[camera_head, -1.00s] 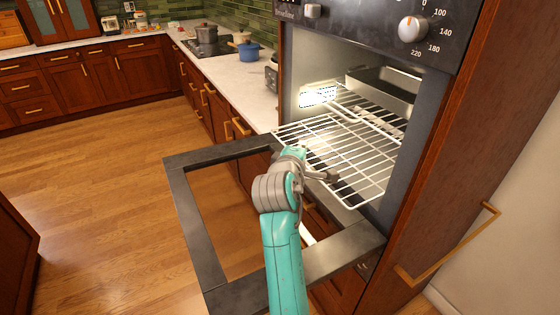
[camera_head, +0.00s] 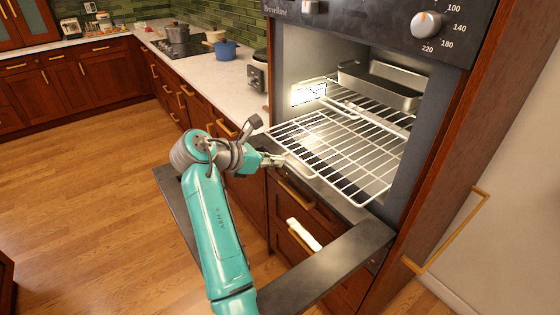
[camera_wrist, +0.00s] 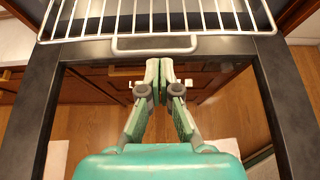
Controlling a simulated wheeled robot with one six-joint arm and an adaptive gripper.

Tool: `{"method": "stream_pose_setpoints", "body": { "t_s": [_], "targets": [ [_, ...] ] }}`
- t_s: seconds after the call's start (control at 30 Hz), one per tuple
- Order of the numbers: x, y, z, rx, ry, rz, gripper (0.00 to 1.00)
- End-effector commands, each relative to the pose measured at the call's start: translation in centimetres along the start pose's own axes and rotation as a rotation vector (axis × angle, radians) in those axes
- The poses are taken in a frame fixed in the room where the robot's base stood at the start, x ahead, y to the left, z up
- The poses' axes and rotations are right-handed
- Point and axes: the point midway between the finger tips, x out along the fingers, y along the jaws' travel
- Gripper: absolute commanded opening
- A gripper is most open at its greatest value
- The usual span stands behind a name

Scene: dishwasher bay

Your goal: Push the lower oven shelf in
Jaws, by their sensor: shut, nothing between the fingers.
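The lower oven shelf, a white wire rack (camera_head: 345,160), sticks out of the open oven above the lowered door. In the wrist view its front wires (camera_wrist: 98,37) span the top, with a small wire loop (camera_wrist: 155,51) at the middle of the front edge. My gripper (camera_head: 277,160) is shut and empty, in front of the rack's front edge. In the wrist view the closed fingertips (camera_wrist: 160,62) point at the loop, just short of it or touching; I cannot tell which.
The oven door frame (camera_head: 325,270) hangs open below the rack and my arm. A metal pan (camera_head: 385,85) sits higher inside the oven. The counter (camera_head: 225,80) with a toaster (camera_head: 257,72) is left of the oven. Wooden floor lies open at left.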

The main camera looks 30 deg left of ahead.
Motion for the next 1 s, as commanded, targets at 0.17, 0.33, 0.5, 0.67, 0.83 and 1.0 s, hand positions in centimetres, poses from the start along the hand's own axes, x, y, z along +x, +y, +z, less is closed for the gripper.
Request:
{"method": "stream_pose_setpoints", "body": {
  "t_s": [0.17,0.33,0.5,0.67,0.83,1.0],
  "targets": [
    [3.1,-0.1,0.0,0.0,0.001,-0.003,0.0],
    [5.9,-0.1,0.0,0.002,0.001,-0.001,0.0],
    [7.9,0.0,0.0,0.001,0.0,0.0,0.0],
    [8.7,0.0,0.0,0.003,0.001,0.001,0.0],
    [8.9,0.0,0.0,0.003,0.001,0.002,0.0],
    [8.9,0.0,0.0,0.003,0.0,0.002,0.0]
  ]
}}
